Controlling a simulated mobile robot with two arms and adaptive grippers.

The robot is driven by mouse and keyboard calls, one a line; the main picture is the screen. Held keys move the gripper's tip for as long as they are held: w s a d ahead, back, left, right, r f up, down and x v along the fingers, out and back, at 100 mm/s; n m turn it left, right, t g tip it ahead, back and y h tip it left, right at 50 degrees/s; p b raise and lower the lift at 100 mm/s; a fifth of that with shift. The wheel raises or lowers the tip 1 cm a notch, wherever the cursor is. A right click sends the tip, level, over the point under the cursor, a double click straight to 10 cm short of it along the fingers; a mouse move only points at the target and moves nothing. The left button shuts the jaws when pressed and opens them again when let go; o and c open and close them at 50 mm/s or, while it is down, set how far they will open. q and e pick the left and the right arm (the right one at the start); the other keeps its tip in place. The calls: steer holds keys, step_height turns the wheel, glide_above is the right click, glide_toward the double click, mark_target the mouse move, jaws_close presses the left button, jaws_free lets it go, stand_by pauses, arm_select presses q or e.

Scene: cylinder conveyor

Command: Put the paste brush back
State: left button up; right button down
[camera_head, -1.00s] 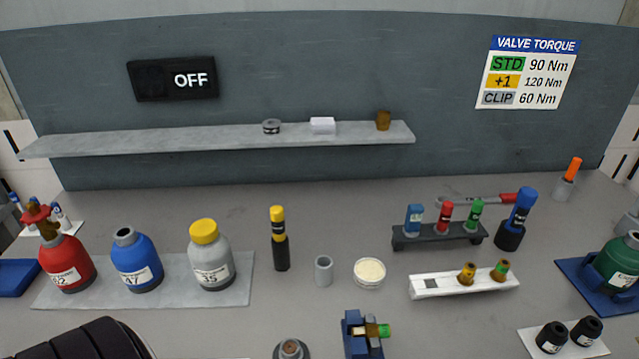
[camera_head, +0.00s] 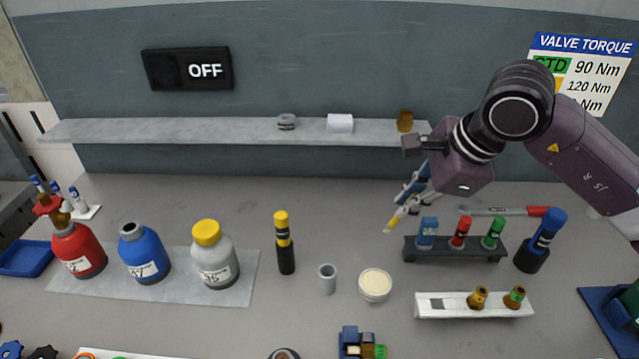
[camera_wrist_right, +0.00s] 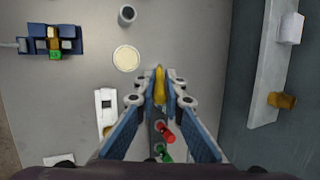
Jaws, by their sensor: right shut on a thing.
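My right gripper (camera_head: 412,200) hangs above the back of the bench, left of and behind the dark rack. It is shut on a slim yellow tool, which looks like the paste brush (camera_head: 396,219), with its pale tip pointing down. The yellow tool also shows between the blue fingers in the right wrist view (camera_wrist_right: 160,85). An open tub of cream paste (camera_head: 375,283) stands on the bench, in front and to the left of the gripper. A small grey cup (camera_head: 327,279) stands upright left of the tub. My left gripper is not in view.
The dark rack (camera_head: 455,252) holds blue, red and green-capped items. A white block (camera_head: 450,305) with brass fittings lies in front. A yellow-capped black marker (camera_head: 284,245) stands left of the cup. The wall shelf (camera_head: 240,133) runs behind, near the wrist.

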steer(key=s+a+r+n+g+h+p, duration=0.1)
steer(key=a+n+g+h+p, duration=0.35)
steer(key=a+n, duration=0.95)
step_height(320, 180, down, 6)
steer(key=y+b, duration=0.2)
steer(key=shift+n+g, duration=0.3)
steer(key=shift+g, duration=0.15)
steer(key=shift+d+b, duration=0.1)
steer(key=shift+b, duration=0.5)
step_height(320, 180, down, 7)
steer(key=b, duration=0.5)
stand_by(2.4)
steer(key=c, duration=1.9)
jaws_free()
steer(key=shift+r, duration=0.1)
steer(key=shift+c, duration=0.2)
steer(key=shift+r, duration=0.1)
